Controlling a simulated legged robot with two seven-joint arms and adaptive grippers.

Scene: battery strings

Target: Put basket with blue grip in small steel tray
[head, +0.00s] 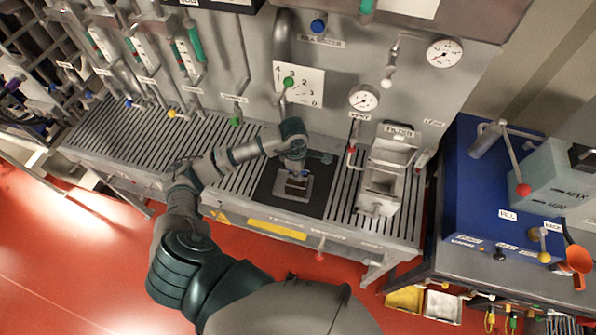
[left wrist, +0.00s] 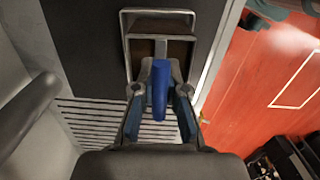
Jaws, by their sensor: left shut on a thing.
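My left gripper (head: 294,163) reaches down over the black mat on the slatted bench. In the left wrist view the left gripper (left wrist: 160,100) is shut on the blue grip (left wrist: 161,86) of a basket. The dark brown basket (head: 297,184) lies just beyond the fingertips, and it also shows in the left wrist view (left wrist: 172,49). A small steel tray (head: 284,196) with a pale rim surrounds the basket in both views. I cannot tell whether the basket touches the tray's floor. My right gripper is not in view.
The black mat (head: 264,193) has bare room around the tray. A steel filter unit (head: 378,187) stands to the right. A panel with gauges (head: 364,98) and valves rises behind. The slatted bench top (head: 120,140) is clear at left. A blue machine (head: 480,190) stands far right.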

